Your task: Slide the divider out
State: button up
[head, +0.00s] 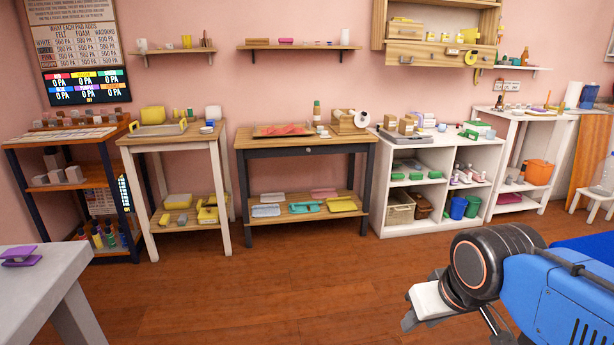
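I cannot pick out a divider for certain in the head view. A wall cabinet (447,20) of pale wood hangs at the upper right, and its wooden drawer (425,53) looks pulled out. The dark table (305,146) in the middle has a closed drawer front under its top. Whether either drawer holds a divider is hidden. My gripper (432,309) is at the lower right, above the floor and well apart from the furniture. Its fingers are partly hidden, and I cannot tell whether they are open or shut.
Along the wall stand a dark shelf rack (75,141), a wooden table (165,139), a white shelf unit (381,205) and a white stand (515,160). A grey table (40,285) juts in at lower left. The wooden floor (250,285) between is clear.

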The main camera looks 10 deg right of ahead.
aim_at(471, 35)
jog(key=i+z, duration=0.2)
jog(key=i, duration=0.65)
jog(key=i+j+z, duration=0.25)
jog(key=i, duration=0.6)
jog(key=i+l+z, duration=0.2)
jog(key=i+z, duration=0.25)
jog(key=i, duration=0.45)
jog(key=i+j+z, duration=0.15)
jog(key=i+z, duration=0.3)
jog(key=i, duration=0.4)
